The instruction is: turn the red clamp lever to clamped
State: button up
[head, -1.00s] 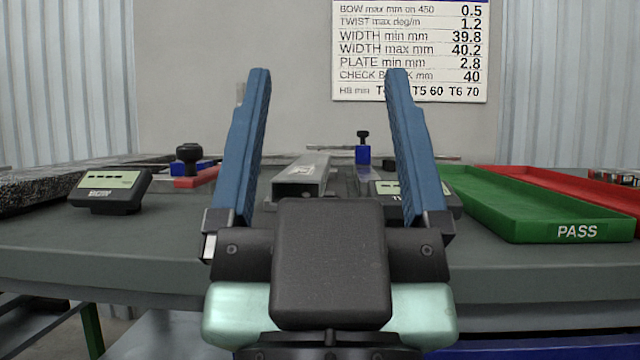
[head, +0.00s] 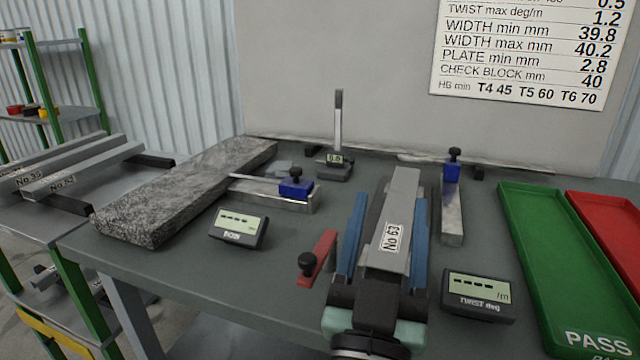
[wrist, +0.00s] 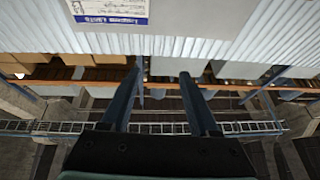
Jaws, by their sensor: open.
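The red clamp lever (head: 322,254) is a short red bar with a black knob (head: 307,263) at its near end. It lies on the grey table left of my gripper, slanting from the knob toward the back right. My gripper (head: 390,202) is open, with its two blue fingers apart. In the head view they overlap the grey bar labelled No 63 (head: 404,190); their height above it is hard to tell. The lever stands apart from the left finger in the picture. In the wrist view my gripper (wrist: 160,73) has nothing between its fingers, and no lever shows there.
A bow display (head: 239,228) and a granite block (head: 185,190) are left of the lever. A blue-clamped gauge (head: 290,195) lies behind it. A twist display (head: 478,295), green PASS tray (head: 520,200) and red tray (head: 605,220) are to the right.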

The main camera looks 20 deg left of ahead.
jog(key=a+f+g+y+p, duration=0.1)
jog(key=a+f+g+p, duration=0.15)
jog(key=p, duration=0.55)
jog(key=n+g+y+p, duration=0.2)
jog(key=g+p, duration=0.1)
jog(key=p, duration=0.5)
send_near(309, 254)
jog(key=w, duration=0.4)
jog(key=w+a, duration=0.1)
jog(key=w, duration=0.3)
jog(key=w+a+b, duration=0.1)
jog(key=w, duration=0.3)
jog(key=shift+w+a+f, duration=0.15)
jog(key=shift+a+f, duration=0.1)
jog(key=shift+f, duration=0.1)
grip_shut()
